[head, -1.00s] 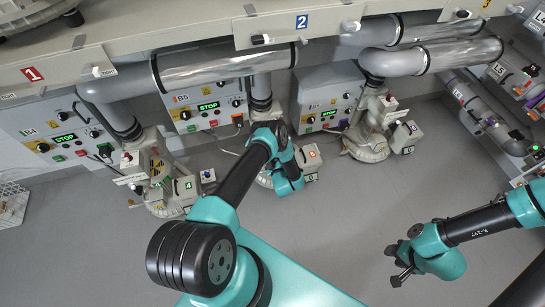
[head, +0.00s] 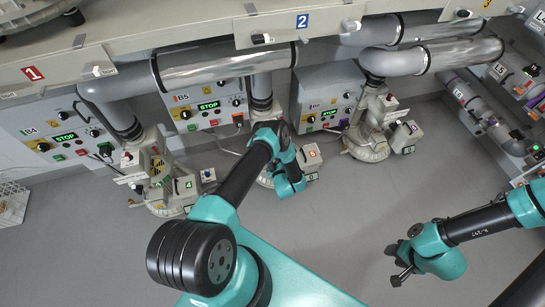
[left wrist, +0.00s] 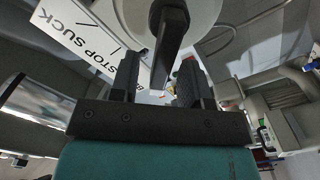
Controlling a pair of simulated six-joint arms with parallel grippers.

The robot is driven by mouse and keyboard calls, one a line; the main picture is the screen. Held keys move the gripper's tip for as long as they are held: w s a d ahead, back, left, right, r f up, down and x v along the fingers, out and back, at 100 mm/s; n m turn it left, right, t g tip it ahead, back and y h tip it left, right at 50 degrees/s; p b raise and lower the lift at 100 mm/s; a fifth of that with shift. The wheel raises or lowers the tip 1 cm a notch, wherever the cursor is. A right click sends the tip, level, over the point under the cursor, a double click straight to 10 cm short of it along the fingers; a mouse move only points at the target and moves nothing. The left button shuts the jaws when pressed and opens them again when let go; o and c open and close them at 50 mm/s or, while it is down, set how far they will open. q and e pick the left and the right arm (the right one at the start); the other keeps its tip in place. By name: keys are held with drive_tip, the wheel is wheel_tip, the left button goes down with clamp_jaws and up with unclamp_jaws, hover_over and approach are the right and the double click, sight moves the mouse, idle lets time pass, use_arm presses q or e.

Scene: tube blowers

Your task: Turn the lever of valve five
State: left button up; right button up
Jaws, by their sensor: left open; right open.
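The valve unit under the B5 panel stands at the middle of the wall in the head view, its numbered box (head: 311,154) just right of my left wrist. My left arm covers most of this valve, and its fingers are hidden there. In the left wrist view a dark lever (left wrist: 170,35) hangs between the two fingers of my open left gripper (left wrist: 158,78). I cannot tell whether the fingers touch it. A white sign (left wrist: 85,40) reading STOP and SUCK lies beside the lever. My right gripper (head: 396,263) is open and empty above the floor, away from the valves.
The valve unit marked 4 (head: 160,180) stands to the left, and another valve unit (head: 370,140) stands to the right. Grey pipes (head: 225,70) run above under a shelf. A rack (head: 12,203) is at the far left. The floor between my arms is clear.

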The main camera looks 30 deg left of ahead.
use_arm(q)
drive_tip(key=v, duration=1.6)
